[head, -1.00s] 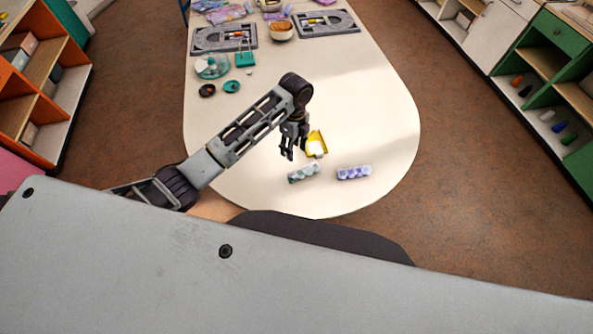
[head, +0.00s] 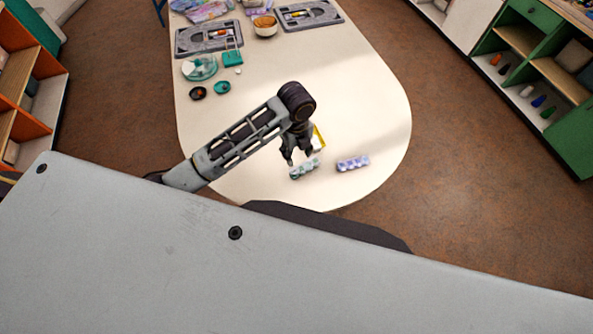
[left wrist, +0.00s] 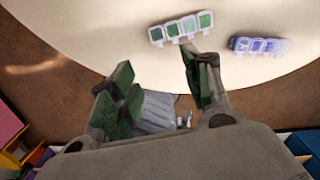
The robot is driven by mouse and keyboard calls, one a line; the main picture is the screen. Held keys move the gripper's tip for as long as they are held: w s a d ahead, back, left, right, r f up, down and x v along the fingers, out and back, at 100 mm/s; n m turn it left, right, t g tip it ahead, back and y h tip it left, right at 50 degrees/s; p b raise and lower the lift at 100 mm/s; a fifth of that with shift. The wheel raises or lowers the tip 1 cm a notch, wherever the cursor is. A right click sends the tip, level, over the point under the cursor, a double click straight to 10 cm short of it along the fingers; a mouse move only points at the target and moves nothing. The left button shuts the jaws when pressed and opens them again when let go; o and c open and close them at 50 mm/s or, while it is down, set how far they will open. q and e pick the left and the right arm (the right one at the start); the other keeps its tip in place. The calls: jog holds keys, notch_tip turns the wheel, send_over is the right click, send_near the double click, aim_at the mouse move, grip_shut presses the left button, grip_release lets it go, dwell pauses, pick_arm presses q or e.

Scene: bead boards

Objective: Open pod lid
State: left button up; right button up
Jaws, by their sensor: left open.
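Two pod strips lie near the table's front end. The green-tinted pod strip (head: 304,169) is directly below my left gripper (head: 296,160), and the purple-blue pod strip (head: 353,163) lies to its right. In the left wrist view, the green pod strip (left wrist: 181,28) and the purple pod strip (left wrist: 259,46) both show small compartments. My left gripper (left wrist: 160,88) is open and empty there. Its right finger overlaps the near edge of the green strip in that view; I cannot tell whether it touches. My right gripper is out of view.
A yellow tray (head: 321,140) sits behind the green strip, partly hidden by my left arm. Teal and black lids (head: 222,87), a clear dish (head: 199,68), a bowl (head: 265,25) and grey bead boards (head: 208,38) stand farther back. The right of the table is clear.

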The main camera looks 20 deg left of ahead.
aim_at(296, 173)
pick_arm(q)
notch_tip(296, 173, down, 14)
jog(key=shift+r+p, duration=0.1)
jog(key=shift+p, duration=0.55)
dwell(0.3)
jog(key=shift+c, duration=0.5)
jog(key=c, duration=1)
